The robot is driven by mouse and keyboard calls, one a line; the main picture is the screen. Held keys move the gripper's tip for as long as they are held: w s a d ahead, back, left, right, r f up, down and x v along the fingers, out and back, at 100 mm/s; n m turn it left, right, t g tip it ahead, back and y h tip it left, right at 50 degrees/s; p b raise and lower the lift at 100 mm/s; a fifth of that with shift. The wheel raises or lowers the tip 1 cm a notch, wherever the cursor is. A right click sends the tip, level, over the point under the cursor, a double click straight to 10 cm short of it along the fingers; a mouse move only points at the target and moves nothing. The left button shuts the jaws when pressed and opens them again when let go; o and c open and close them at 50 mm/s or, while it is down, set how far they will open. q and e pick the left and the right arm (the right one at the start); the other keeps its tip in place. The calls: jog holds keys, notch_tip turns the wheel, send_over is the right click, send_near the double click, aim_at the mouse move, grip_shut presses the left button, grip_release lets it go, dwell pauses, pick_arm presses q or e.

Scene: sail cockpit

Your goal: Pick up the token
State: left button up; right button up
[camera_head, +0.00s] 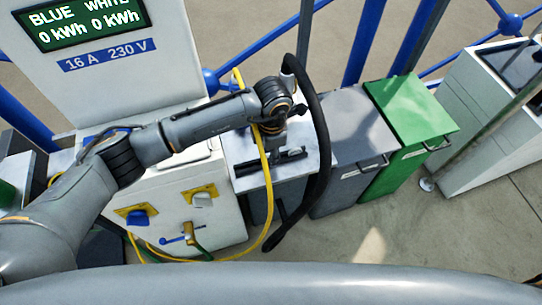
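I cannot make out a token in the head view. My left arm comes in from the left, and its wrist is over a pale-topped box (306,143) beside the white service pedestal. My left gripper (271,160) points down at this box top. A dark bar shows there, but I cannot tell finger from fixture, or whether the gripper is open or touching the surface. The arm and gripper hide part of the box top. My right gripper is not in view.
The pedestal (100,80) has a lit display (85,20), a blue socket cover (138,217) and a tap (192,237). A yellow cable (268,190) and thick black hose (323,150) hang near the wrist. Grey (350,125) and green (410,108) bins stand right. Floor in front is clear.

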pick_arm(q)
grip_shut()
dwell(0.3)
jog(key=shift+r, duration=0.45)
notch_tip(320, 180, up, 2)
jog(key=shift+r, duration=0.2)
jog(key=s+d+r, duration=0.2)
jog(key=s+r, duration=1.2)
jog(key=shift+d+r, duration=0.2)
jog(key=shift+r, duration=0.15)
